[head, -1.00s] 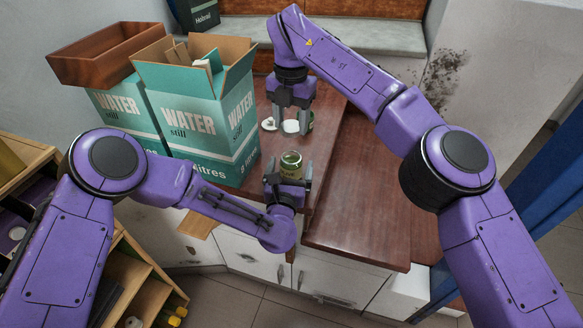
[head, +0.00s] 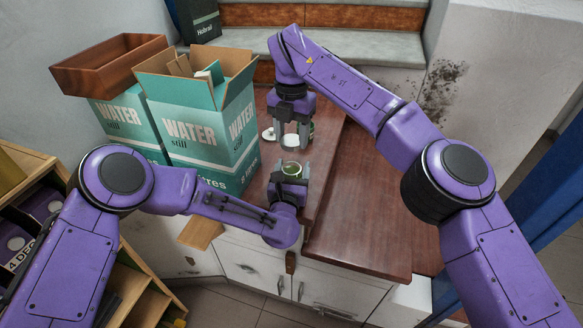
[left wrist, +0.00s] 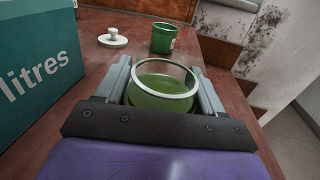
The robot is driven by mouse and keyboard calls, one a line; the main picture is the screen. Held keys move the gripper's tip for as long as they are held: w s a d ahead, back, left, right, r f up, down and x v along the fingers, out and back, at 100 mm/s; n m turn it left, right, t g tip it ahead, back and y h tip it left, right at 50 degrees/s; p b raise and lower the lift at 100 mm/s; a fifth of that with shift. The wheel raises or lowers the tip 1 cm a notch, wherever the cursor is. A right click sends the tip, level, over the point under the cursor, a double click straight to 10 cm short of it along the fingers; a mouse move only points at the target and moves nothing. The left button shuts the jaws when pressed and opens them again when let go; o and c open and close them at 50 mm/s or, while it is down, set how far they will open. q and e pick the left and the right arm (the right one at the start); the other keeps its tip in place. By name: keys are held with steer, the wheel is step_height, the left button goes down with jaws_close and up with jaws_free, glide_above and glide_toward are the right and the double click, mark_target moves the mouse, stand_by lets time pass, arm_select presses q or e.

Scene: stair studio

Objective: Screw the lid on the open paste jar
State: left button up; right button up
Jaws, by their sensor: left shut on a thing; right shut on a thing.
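The open paste jar is green with a pale rim (head: 291,168). My left gripper (head: 289,178) is shut around its sides and holds it mouth up near the table's front edge. In the left wrist view the jar's open mouth (left wrist: 165,78) shows green paste inside. My right gripper (head: 291,146) points down behind and above the jar, shut on a white lid (head: 291,140) that is partly hidden between its fingers. The held lid is apart from the jar. My right gripper is not in the left wrist view.
A second white lid with a knob (left wrist: 113,40) and another green jar (left wrist: 163,38) stand farther back on the brown table (head: 360,200). A teal open water carton (head: 190,130) stands close on the left. The table's right part is clear.

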mark_target(291, 175)
steer(key=shift+w+f, duration=0.1)
steer(key=shift+f, duration=1.9)
steer(key=shift+f, duration=0.1)
steer(key=shift+f, duration=0.8)
steer(key=shift+f, duration=0.55)
steer(key=m, duration=2.9)
steer(key=shift+s+f, duration=0.1)
steer(key=shift+s, duration=0.1)
